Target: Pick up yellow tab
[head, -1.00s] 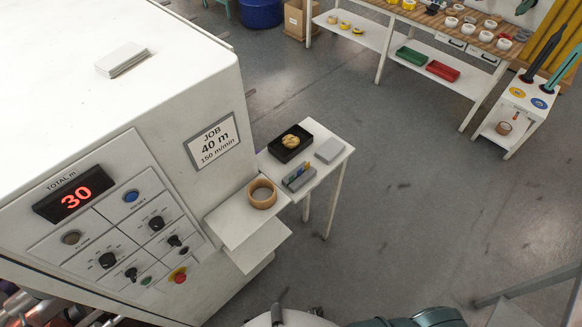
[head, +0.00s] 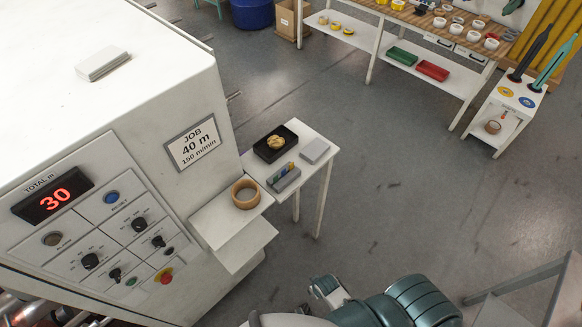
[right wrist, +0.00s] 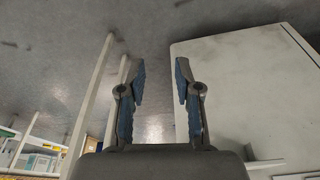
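A small grey holder (head: 284,179) with upright coloured tabs stands on the small white side table. My left gripper is in neither view.
A black tray (head: 262,150) with a crumpled yellow lump, a grey block (head: 315,150) and a brown tape roll (head: 245,194) are near the holder. The white machine (head: 120,100) stands at left. The floor right of the side table is clear.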

